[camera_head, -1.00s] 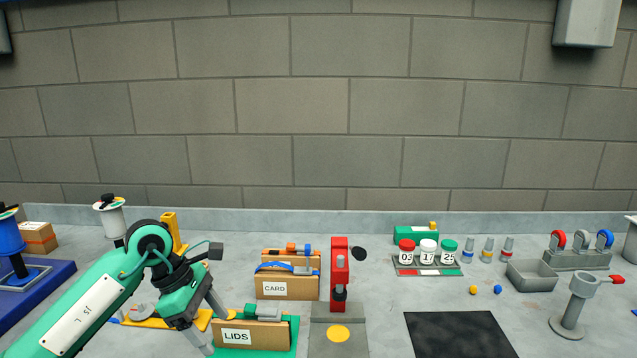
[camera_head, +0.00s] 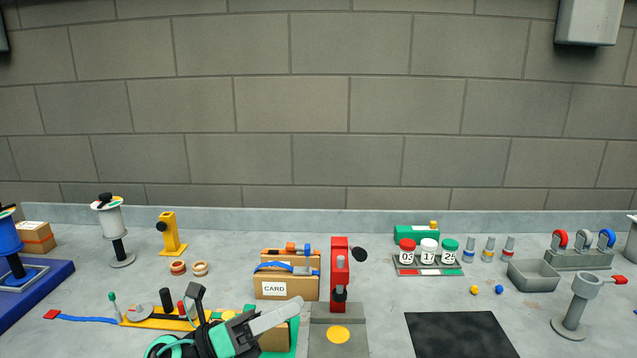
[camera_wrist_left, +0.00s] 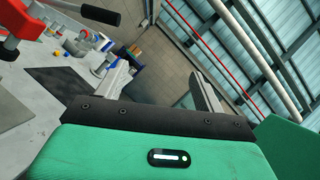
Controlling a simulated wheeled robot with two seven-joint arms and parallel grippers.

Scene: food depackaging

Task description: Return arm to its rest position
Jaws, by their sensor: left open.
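My left gripper (camera_head: 280,316) is low at the bottom of the head view, its pale fingers pointing right and slightly up. In the left wrist view its two fingers (camera_wrist_left: 163,78) stand apart with nothing between them. The gripper is in front of the lids box (camera_head: 275,340), hiding most of it and its label. Only the wrist end of my left arm shows at the bottom edge. My right gripper is not in view.
The card box (camera_head: 287,289) and a red press (camera_head: 340,275) stand just behind and right of the gripper. A yellow tool holder (camera_head: 150,321) is to its left. A black mat (camera_head: 460,335) lies right, bare. Capped jars (camera_head: 428,249) stand further back.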

